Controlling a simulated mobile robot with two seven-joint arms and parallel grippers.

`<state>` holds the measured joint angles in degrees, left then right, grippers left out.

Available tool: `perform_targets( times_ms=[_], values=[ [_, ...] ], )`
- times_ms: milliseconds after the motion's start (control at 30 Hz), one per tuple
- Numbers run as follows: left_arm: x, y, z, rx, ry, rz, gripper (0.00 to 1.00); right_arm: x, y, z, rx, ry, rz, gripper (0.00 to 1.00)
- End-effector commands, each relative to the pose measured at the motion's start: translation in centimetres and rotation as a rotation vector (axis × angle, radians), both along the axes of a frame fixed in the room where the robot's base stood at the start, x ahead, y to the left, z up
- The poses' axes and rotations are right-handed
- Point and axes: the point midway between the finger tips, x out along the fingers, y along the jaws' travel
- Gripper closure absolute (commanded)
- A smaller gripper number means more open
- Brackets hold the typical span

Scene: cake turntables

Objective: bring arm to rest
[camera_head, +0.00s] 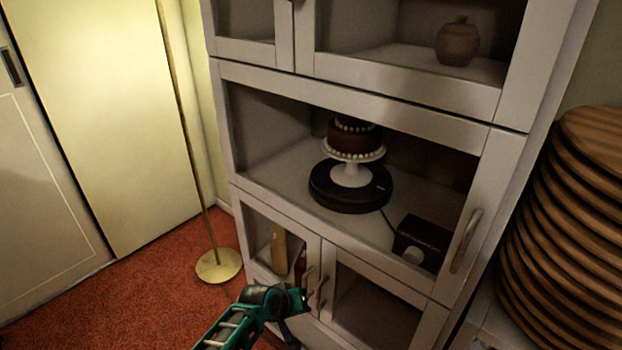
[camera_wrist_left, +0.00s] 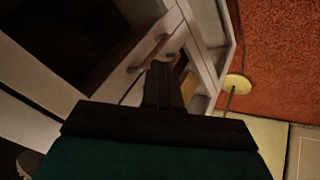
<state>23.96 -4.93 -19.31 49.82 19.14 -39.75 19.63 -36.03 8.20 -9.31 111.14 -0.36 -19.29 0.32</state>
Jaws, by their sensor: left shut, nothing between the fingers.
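My left gripper (camera_head: 303,298) is in front of the lower cabinet doors, close to their handles in the picture. It is shut and empty, and its dark closed fingers also show in the left wrist view (camera_wrist_left: 162,72). I cannot tell whether it touches a door. My right gripper is out of view. A chocolate cake (camera_head: 352,140) with white beading sits on a white stand (camera_head: 351,176). The stand is on a black turntable (camera_head: 322,192) inside the middle compartment of the white cabinet (camera_head: 365,104).
A black control box (camera_head: 421,240) with a pale knob sits right of the turntable. Two lower door handles (camera_head: 317,290) stick out near my arm. A lamp base (camera_head: 218,266) stands on red carpet (camera_head: 110,305), which has free room. Stacked wooden discs (camera_head: 560,235) stand at right.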

Motion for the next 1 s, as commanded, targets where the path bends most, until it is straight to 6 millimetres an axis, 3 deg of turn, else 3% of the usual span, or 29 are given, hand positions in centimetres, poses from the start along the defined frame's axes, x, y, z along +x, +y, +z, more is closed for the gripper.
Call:
perform_targets(
  times_ms=[167,300,433,567,700,833,1000],
  values=[
    [-1.9,1.1,-1.1,0.014,-0.034,-0.004,1.00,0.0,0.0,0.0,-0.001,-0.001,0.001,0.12],
    [-5.8,3.5,-2.2,0.060,-0.117,-0.017,1.00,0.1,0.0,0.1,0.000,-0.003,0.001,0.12],
    [-10.1,6.3,-2.1,0.128,-0.212,-0.037,1.00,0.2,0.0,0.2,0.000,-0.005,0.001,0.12],
    [-14.5,9.1,-0.9,0.210,-0.306,-0.065,1.00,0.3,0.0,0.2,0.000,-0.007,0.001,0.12],
    [-18.7,11.5,1.7,0.302,-0.399,-0.106,1.00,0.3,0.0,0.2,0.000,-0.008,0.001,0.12],
    [-21.4,12.9,4.0,0.367,-0.464,-0.141,1.00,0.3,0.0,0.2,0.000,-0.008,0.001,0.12],
    [-22.9,13.7,5.8,0.408,-0.507,-0.166,1.00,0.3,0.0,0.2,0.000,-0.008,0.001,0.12]
  ],
)
